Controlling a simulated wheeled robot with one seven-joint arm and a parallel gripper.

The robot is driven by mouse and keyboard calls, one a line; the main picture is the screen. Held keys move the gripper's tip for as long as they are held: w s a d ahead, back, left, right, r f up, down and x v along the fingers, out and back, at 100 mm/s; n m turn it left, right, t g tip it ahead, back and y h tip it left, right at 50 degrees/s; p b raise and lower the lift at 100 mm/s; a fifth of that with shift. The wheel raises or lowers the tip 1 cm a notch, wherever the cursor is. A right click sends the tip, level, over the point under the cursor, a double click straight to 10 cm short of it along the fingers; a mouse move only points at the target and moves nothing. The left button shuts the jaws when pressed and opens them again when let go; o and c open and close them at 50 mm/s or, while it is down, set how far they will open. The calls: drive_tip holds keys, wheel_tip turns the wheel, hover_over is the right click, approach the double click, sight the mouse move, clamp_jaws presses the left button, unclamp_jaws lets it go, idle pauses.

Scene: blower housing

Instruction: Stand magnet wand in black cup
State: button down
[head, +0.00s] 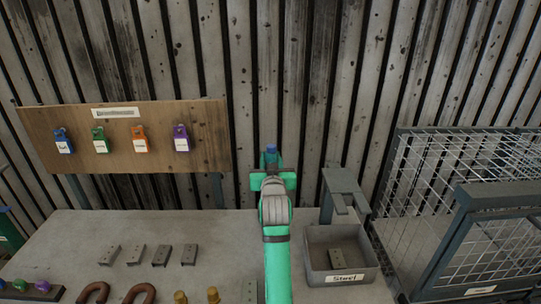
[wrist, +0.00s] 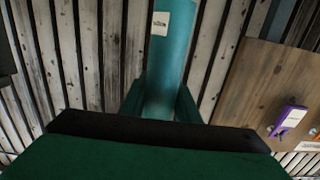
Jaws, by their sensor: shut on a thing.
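My gripper (head: 271,168) is raised above the back of the workbench, in front of the plank wall. In the wrist view, its fingers (wrist: 162,105) are shut on a teal cylinder (wrist: 170,45) with a small white label, which looks like the magnet wand. In the head view only a blue end (head: 271,149) of the held thing shows above the gripper; the rest is hidden by the gripper and my arm. I cannot make out a black cup in either view.
The workbench (head: 225,235) holds several metal plates, brown horseshoe shapes (head: 138,293) and brass pieces (head: 213,295). A grey bin marked Steel (head: 345,278) and a grey stand (head: 341,182) are right of my arm. A wire cage (head: 450,220) stands far right; a wooden board (head: 70,160) with coloured tags stands left.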

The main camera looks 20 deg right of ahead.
wheel_tip(320, 180, down, 6)
drive_tip(key=shift+f, duration=0.15)
idle(0.7)
drive_tip(key=shift+f, duration=0.1)
idle(0.4)
drive_tip(key=c, duration=1.3)
unclamp_jaws()
drive_tip(key=shift+o, duration=0.2)
drive_tip(key=shift+w, duration=0.1)
drive_tip(key=v, duration=1)
drive_tip(key=shift+s+a, duration=0.25)
drive_tip(key=shift+s, duration=0.05)
